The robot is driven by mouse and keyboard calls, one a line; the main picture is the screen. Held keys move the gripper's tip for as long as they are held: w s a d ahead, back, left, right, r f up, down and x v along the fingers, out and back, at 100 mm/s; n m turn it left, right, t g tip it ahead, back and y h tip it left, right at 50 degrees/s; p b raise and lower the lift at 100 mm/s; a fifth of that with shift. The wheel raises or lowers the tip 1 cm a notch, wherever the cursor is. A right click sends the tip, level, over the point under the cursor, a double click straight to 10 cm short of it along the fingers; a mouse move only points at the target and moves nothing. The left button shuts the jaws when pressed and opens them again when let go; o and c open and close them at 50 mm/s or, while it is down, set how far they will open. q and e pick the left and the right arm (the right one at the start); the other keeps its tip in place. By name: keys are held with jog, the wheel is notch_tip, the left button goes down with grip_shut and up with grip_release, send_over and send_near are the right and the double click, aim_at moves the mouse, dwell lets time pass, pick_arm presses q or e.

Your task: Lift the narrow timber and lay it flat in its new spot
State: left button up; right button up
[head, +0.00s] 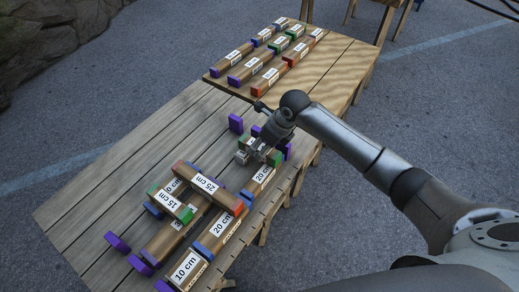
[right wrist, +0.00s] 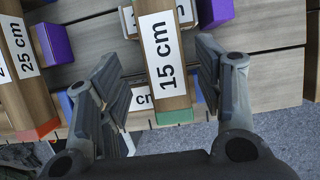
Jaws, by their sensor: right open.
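In the right wrist view a narrow timber (right wrist: 170,85) marked 15 cm, with a green end, lies between the two fingers of my right gripper (right wrist: 157,55). The fingers are open, one on each side, with a gap to the timber. It lies across other pieces, one with a partly hidden label. In the head view my right gripper (head: 256,154) is low over the far right part of the near table, and a green-ended piece (head: 275,158) shows beside it, mostly hidden. My left gripper is not in view.
On the near table (head: 110,170) a stack holds a 25 cm timber (head: 207,185), another 15 cm timber (head: 170,202) and 20 cm timbers. A 10 cm timber (head: 185,268) and purple blocks (head: 117,242) lie nearby. The far table (head: 340,62) holds several labelled timbers. The near table's left side is clear.

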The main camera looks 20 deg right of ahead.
aim_at(259, 148)
jog(key=x, duration=0.4)
jog(key=shift+w+d, duration=0.1)
jog(key=shift+w, duration=0.2)
jog(key=c, duration=1.2)
